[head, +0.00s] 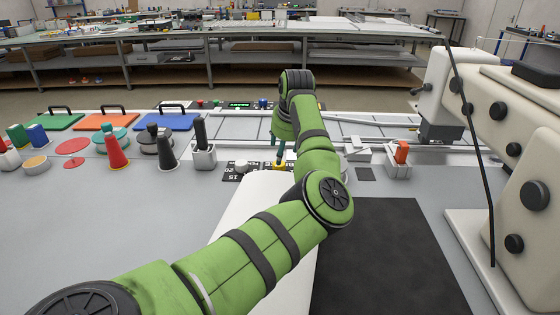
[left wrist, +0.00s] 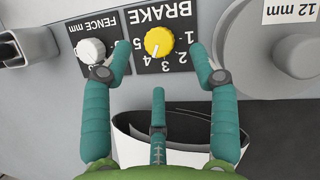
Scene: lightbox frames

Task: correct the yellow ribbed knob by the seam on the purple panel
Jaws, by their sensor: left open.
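A yellow ribbed knob (left wrist: 159,41) sits on a black plate marked BRAKE (left wrist: 182,60), with numbers around it; the lettering is upside down in the left wrist view. I see no purple panel. My left gripper (left wrist: 160,54) has teal fingers. It is open, with one fingertip on each side of the knob and a third finger below it; I see no clear contact. In the head view the yellow knob (head: 279,167) shows just under my left gripper (head: 279,152), partly hidden by it. My right gripper is not in view.
A white knob on the FENCE plate (left wrist: 91,50) lies close beside the left finger. A round grey part (left wrist: 285,40) is at the right. A dark mat (head: 390,255) lies clear.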

